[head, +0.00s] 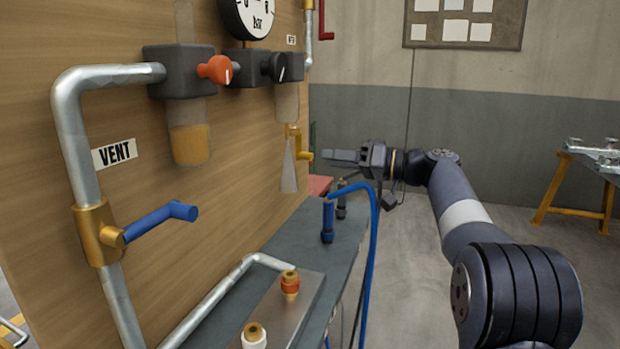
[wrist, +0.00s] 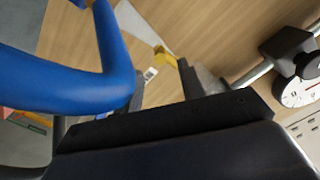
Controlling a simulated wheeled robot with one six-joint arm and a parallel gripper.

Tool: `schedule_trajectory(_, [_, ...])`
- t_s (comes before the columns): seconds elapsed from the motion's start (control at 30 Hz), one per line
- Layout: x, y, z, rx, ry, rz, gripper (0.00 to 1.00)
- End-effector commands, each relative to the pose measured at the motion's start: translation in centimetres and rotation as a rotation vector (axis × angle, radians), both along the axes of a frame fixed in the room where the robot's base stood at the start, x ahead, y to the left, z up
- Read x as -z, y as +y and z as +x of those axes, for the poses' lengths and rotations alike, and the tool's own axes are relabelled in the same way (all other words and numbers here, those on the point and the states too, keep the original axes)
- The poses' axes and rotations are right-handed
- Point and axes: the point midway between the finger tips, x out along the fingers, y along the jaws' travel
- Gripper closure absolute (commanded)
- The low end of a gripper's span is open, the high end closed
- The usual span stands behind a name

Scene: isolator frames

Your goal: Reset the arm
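My gripper (head: 340,156) is stretched out level in the head view, pointing left at the wooden panel. Its tips are just short of a yellow-brass valve (head: 295,140) on the panel. In the wrist view the two dark fingers (wrist: 160,90) stand apart with nothing held between them. The yellow valve (wrist: 163,55) shows beyond the gap. A thick blue curved piece (wrist: 60,80) crosses the wrist view close to the camera and partly covers the left finger. I cannot tell whether it is hose or handle.
The wooden panel (head: 245,165) carries an orange knob (head: 215,69), a gauge (head: 250,15) and a blue handle (head: 160,222). A blue hose (head: 372,235) arches below my gripper from the bench (head: 335,240). Open floor lies right, before a trestle table (head: 585,155).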

Motion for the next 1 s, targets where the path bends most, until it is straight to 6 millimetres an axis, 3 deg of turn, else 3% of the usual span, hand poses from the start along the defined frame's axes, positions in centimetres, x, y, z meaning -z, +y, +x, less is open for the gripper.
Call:
schedule_trajectory(0.3, [0.1,6.3,2.1,-0.007,0.0,-0.001,0.62])
schedule_trajectory(0.57, [-0.3,6.1,1.2,-0.001,0.159,0.056,0.62])
schedule_trajectory(1.0, [-0.2,6.3,1.0,-0.004,0.176,0.059,0.62])
